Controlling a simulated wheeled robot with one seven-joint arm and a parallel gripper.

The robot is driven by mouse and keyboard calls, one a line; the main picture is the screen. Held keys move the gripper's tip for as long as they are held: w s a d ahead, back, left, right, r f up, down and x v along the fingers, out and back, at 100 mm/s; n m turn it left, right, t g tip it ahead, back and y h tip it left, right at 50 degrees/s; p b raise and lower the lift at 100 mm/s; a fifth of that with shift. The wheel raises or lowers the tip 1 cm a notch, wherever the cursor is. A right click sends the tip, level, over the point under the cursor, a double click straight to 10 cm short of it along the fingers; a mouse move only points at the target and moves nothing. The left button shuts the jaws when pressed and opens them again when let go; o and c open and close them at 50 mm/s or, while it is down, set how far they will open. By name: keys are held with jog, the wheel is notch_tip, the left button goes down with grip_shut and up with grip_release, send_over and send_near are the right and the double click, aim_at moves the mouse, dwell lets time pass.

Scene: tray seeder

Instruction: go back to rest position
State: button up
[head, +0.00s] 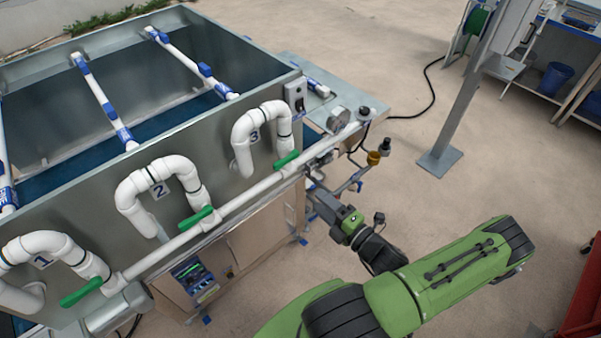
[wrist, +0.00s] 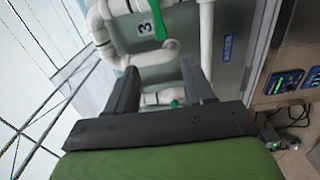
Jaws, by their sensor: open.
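My gripper (head: 312,190) is at the end of my green arm, in front of the right end of the metal tank (head: 215,120). In the wrist view my gripper (wrist: 160,88) shows two dark fingers spread apart with nothing between them. Beyond the fingers are a white pipe bend marked 3 (wrist: 105,30) and a green valve handle (wrist: 157,18). In the head view the pipe bend marked 3 (head: 240,130) and its green handle (head: 287,159) are up and left of my gripper. I cannot tell whether the fingertips touch any piping.
Pipe bends marked 2 (head: 130,190) and 1 (head: 40,240) run along the tank's front, each with a green handle. Brass and black fittings (head: 374,158) stand close to my gripper. A grey post (head: 455,110) is at the right. The floor between is clear.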

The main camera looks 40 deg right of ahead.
jog(key=w+a+r+n+g+y+b, duration=0.1)
jog(key=a+n+g+y, duration=0.95)
jog(key=n, duration=1.55)
jog(key=s+a+r+n+h, duration=0.3)
jog(key=r+n, duration=0.3)
jog(key=n, duration=0.3)
jog(key=s+a+r+n+g+h+b, duration=0.1)
jog(key=s+a+r+n+h, duration=0.2)
jog(key=n, duration=0.6)
jog(key=s+a+r+n+g+h+b, duration=0.1)
jog(key=s+a+r+n+h, duration=0.2)
jog(key=r+n+h, duration=0.2)
notch_tip(320, 180, up, 4)
jog(key=n, duration=0.4)
jog(key=shift+a+f+n, duration=0.15)
jog(key=shift+a+n, duration=0.05)
jog(key=shift+n, duration=0.2)
jog(key=shift+s, duration=0.15)
